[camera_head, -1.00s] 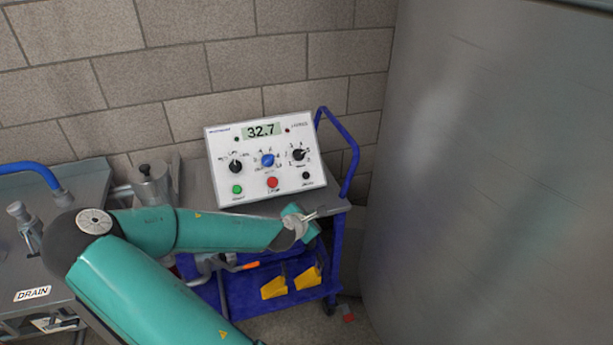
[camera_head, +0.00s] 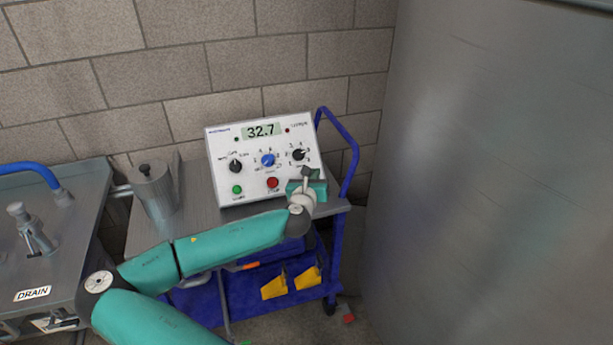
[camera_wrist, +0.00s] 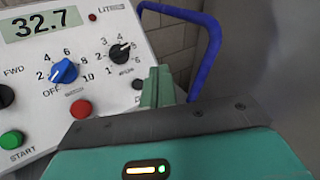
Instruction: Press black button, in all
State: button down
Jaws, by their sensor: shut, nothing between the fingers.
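The white control panel (camera_head: 219,150) stands tilted on the cart, its display reading 32.7. The black button (camera_wrist: 137,85) is at its lower right; in the wrist view it shows just left of my fingers, and in the head view my gripper hides it. My gripper (camera_head: 306,172) is shut and empty, in front of the panel's lower right corner. In the wrist view its fingertips (camera_wrist: 161,70) are close together near the button; I cannot tell whether they touch the panel.
The panel also has a red button (camera_head: 272,183), a green button (camera_head: 237,189), a blue knob (camera_head: 267,160) and black knobs (camera_head: 299,155). A blue cart handle (camera_head: 345,150) rises at the right, before a large metal tank (camera_head: 480,180). A metal canister (camera_head: 153,195) stands left.

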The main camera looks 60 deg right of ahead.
jog(key=w+d+f, duration=0.4)
jog(key=f, duration=0.1)
jog(key=shift+w+d+f, duration=0.2)
jog(key=shift+f, duration=0.15)
dwell(2.0)
jog(key=shift+w+d+f, duration=0.25)
jog(key=shift+w+d+f, duration=0.25)
jog(key=shift+f, duration=0.1)
dwell(0.9)
dwell(0.3)
jog(key=shift+s+a+r, duration=0.5)
jog(key=shift+r, duration=0.1)
jog(key=shift+s+a+r, duration=0.65)
jog(key=shift+r, duration=0.2)
jog(key=shift+s+a+r, duration=0.65)
jog(key=shift+r, duration=0.2)
